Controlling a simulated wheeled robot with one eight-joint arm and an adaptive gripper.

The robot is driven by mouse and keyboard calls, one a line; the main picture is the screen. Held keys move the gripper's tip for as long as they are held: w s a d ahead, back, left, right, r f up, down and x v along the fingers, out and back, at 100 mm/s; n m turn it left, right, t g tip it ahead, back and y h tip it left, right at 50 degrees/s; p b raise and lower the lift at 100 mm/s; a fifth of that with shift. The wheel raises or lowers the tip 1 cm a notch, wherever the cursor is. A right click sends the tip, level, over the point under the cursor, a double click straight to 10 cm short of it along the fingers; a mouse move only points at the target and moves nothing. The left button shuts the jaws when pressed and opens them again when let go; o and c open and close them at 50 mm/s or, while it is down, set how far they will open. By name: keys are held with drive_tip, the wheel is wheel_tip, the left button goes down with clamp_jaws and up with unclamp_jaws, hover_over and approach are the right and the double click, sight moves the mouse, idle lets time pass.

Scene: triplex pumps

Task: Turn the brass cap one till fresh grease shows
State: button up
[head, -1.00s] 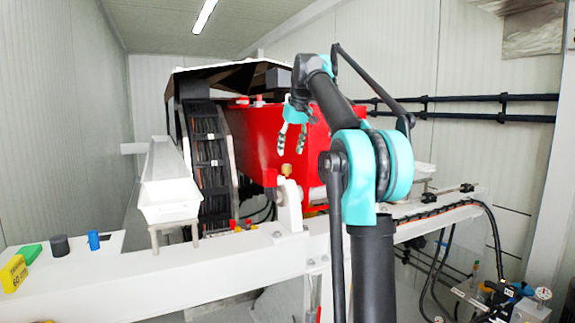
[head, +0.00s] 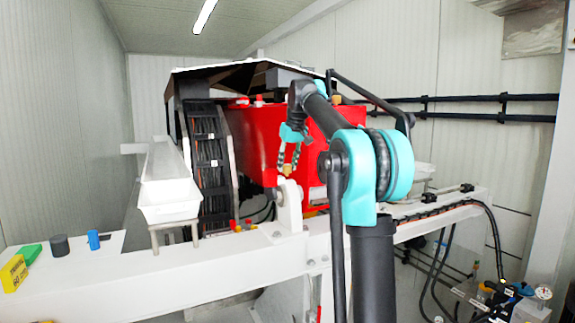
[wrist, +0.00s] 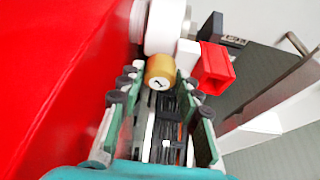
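The brass cap (head: 287,169) sits on top of the white upright bracket (head: 289,205) in front of the red pump housing. In the wrist view the brass cap (wrist: 160,71) shows as a gold cylinder with a small dark mark on its face. My gripper (head: 288,166) points down at the cap from above. In the wrist view my gripper (wrist: 161,75) is open, with one fingertip on each side of the cap. Narrow gaps seem to show between fingertips and cap; contact is hard to tell. The fingers partly hide the cap in the head view.
The red housing (head: 256,140) stands close behind and fills the left of the wrist view. A red block (wrist: 216,66) lies close right of the cap there. A white tray (head: 168,195) and black cable chain (head: 209,150) stand left. A white beam (head: 180,259) runs below.

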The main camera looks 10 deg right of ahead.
drive_tip(key=c, duration=0.6)
drive_tip(key=shift+m, duration=0.4)
drive_tip(key=m+h, duration=0.1)
drive_tip(key=m, duration=0.2)
drive_tip(key=m+h, duration=0.1)
drive_tip(key=m, duration=0.1)
drive_tip(key=shift+a+m+h, duration=0.25)
drive_tip(key=shift+m+h, duration=0.05)
drive_tip(key=m+h, duration=0.1)
drive_tip(key=m, duration=0.2)
drive_tip(key=m+g+h, duration=0.1)
drive_tip(key=m, duration=0.2)
drive_tip(key=shift+w, duration=0.1)
drive_tip(key=o, duration=1.2)
drive_tip(key=shift+c, duration=0.2)
drive_tip(key=shift+a, duration=0.1)
